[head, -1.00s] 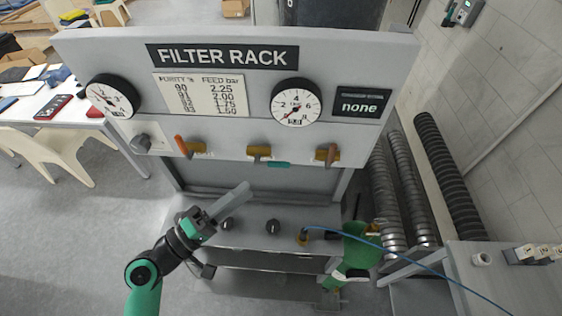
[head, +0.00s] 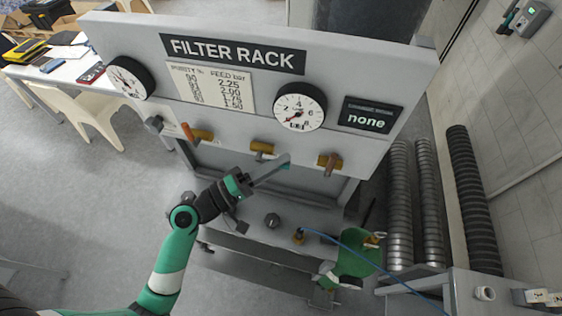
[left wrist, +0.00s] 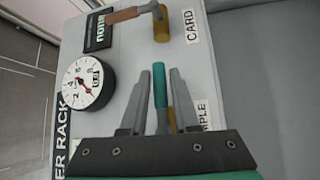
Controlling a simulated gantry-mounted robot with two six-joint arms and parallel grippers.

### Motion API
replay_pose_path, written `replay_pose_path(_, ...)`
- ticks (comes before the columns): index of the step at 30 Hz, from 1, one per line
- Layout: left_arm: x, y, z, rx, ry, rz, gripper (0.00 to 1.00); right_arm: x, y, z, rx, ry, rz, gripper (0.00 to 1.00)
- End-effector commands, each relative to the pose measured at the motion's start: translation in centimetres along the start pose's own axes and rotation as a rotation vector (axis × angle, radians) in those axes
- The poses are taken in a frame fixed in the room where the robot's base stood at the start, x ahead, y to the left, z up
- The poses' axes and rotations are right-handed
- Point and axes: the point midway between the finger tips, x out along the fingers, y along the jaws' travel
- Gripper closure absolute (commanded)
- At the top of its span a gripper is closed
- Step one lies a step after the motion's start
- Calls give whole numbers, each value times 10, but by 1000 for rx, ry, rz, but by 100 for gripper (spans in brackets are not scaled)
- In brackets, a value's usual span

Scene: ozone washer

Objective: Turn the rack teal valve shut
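The teal valve has a brass body (head: 262,149) on the lower front edge of the filter rack, between two orange-brown-handled valves. In the left wrist view its teal lever (left wrist: 160,84) lies between the fingers of my left gripper (left wrist: 159,95), with a gap showing on each side. The lever lies along the panel, pointing toward the CARD valve. My left gripper (head: 285,160) is open at the lever in the head view, where its fingers mostly hide the lever. The fingers partly cover the valve's body and label in the wrist view. My right gripper is not in view.
An orange-handled valve (head: 201,135) is to the left and a brown-handled valve (head: 330,163) to the right. A gauge (head: 299,107) and a display reading "none" (head: 368,115) are above. A blue hose (head: 365,257) runs below, past a green object (head: 357,252).

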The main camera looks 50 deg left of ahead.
Motion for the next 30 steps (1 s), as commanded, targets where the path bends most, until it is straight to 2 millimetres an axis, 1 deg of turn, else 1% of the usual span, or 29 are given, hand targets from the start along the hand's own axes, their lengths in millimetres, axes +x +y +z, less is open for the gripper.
replay_pose_path(1, 0, 0, 0, 0, 0, 0, 82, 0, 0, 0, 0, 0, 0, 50)
replay_pose_path(4, 0, 0, 0, 0, 0, 0, 100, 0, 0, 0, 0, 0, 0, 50)
replay_pose_path(30, 0, 0, 0, 0, -1, 0, 100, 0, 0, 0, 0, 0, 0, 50)
